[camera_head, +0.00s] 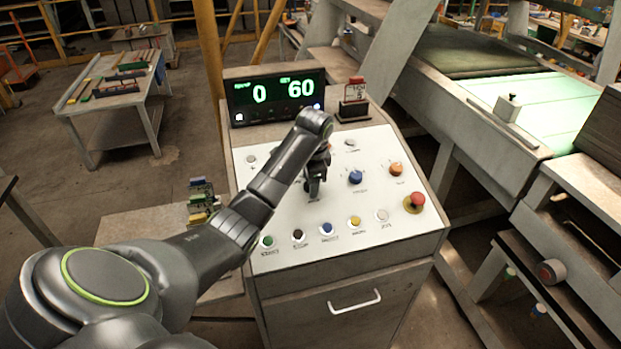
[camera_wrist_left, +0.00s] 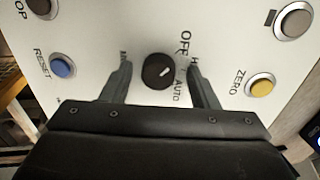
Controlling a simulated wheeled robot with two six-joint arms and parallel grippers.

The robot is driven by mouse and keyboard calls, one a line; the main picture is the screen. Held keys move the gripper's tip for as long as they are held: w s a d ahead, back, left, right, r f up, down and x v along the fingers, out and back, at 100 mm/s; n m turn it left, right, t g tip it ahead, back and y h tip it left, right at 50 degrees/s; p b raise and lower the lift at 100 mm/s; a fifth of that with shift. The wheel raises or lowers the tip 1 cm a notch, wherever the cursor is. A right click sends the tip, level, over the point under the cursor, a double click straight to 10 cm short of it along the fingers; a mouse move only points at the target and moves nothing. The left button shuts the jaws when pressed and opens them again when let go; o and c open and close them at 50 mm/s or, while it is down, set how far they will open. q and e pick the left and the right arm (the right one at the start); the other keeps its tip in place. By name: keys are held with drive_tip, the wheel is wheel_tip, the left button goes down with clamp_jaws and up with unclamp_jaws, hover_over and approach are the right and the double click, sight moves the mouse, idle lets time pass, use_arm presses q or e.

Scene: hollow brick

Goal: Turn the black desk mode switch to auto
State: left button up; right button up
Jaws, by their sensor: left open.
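The black desk mode switch (camera_wrist_left: 158,72) is a round knob with a short white mark in the wrist view. The mark sits right of the knob's centre; I cannot tell exactly which label it points to. OFF is printed at its upper right, AUTO at its lower right, and a partly hidden label at its left. My left gripper (camera_head: 314,188) is open, pointing down over the middle of the white panel (camera_head: 290,215). In the wrist view its fingers stand on either side of the knob, apart from it. In the head view the gripper hides the switch. My right gripper is not in view.
The desk also bears a blue knob (camera_head: 355,177), an orange knob (camera_head: 396,169), a red emergency button (camera_head: 416,200) and a front row of coloured buttons. A display (camera_head: 277,97) reading 0 and 60 stands behind the panel. A conveyor (camera_head: 500,85) is at the right.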

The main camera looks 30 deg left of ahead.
use_arm(q)
drive_tip(key=shift+s+d+r, duration=0.1)
drive_tip(key=shift+s+d, duration=0.05)
drive_tip(key=c, duration=0.8)
drive_tip(key=shift+c, duration=0.9)
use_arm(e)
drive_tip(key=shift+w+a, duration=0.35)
